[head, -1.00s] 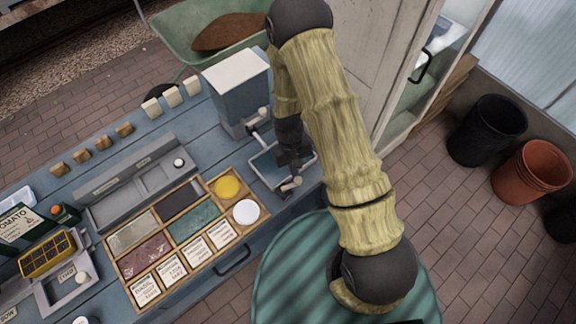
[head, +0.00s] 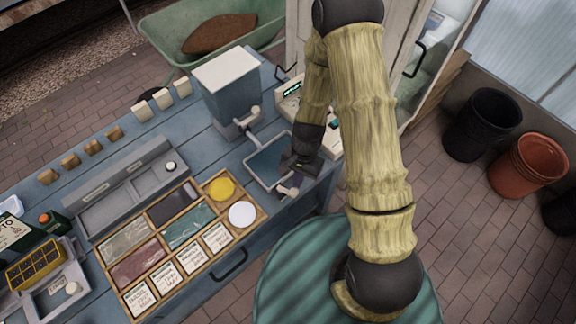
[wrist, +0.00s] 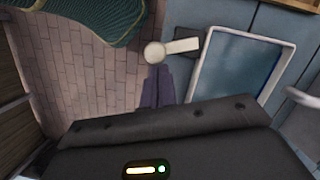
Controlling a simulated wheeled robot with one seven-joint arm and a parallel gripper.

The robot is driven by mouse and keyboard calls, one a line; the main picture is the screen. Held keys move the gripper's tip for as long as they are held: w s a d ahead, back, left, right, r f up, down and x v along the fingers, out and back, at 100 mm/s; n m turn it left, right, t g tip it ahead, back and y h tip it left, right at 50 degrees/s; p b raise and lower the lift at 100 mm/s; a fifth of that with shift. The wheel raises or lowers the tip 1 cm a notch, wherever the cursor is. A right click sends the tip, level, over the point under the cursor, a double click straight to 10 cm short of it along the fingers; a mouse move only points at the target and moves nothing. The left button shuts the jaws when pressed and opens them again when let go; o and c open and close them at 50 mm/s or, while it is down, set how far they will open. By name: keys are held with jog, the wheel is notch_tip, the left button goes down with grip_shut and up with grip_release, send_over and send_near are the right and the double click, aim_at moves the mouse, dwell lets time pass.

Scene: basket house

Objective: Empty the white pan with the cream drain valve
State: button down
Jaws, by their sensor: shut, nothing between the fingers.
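The white pan (head: 248,178) is a shallow rectangular tray with a white rim and a blue, water-like surface inside. It sits at the right end of the blue bench, and its rim also shows in the wrist view (wrist: 195,75). The cream drain valve (head: 287,191) is at the pan's front right edge. In the wrist view its round knob and flat lever (wrist: 182,46) lie left of the pan, just beyond my fingertips. My gripper (head: 298,166) is shut and empty at the pan's right side. Whether its fingers touch the valve is unclear.
A blue-grey box with a white lid (head: 226,70) and a cream spout stand behind the pan. A cream device with a display (head: 292,97) is partly behind my arm. A wooden seed tray (head: 180,262) lies left. A green round surface (head: 300,265) is in front.

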jog(key=shift+s+a, duration=0.1)
jog(key=shift+s, duration=0.35)
jog(key=shift+w+a, duration=0.15)
jog(key=shift+w, duration=0.1)
jog(key=shift+w+a, duration=0.1)
jog(key=shift+a, duration=0.4)
jog(key=shift+w+a, duration=0.15)
jog(key=shift+w, duration=0.05)
jog(key=shift+d+m+p, duration=0.2)
jog(key=shift+m+p, duration=0.1)
jog(key=shift+w+d+r, duration=0.1)
jog(key=shift+w+r, duration=0.05)
jog(key=shift+w, duration=0.05)
jog(key=w+d+r, duration=0.2)
jog(key=w+r, duration=0.3)
jog(key=r, duration=0.5)
jog(key=shift+d+b, duration=0.35)
jog(key=shift+d, duration=0.05)
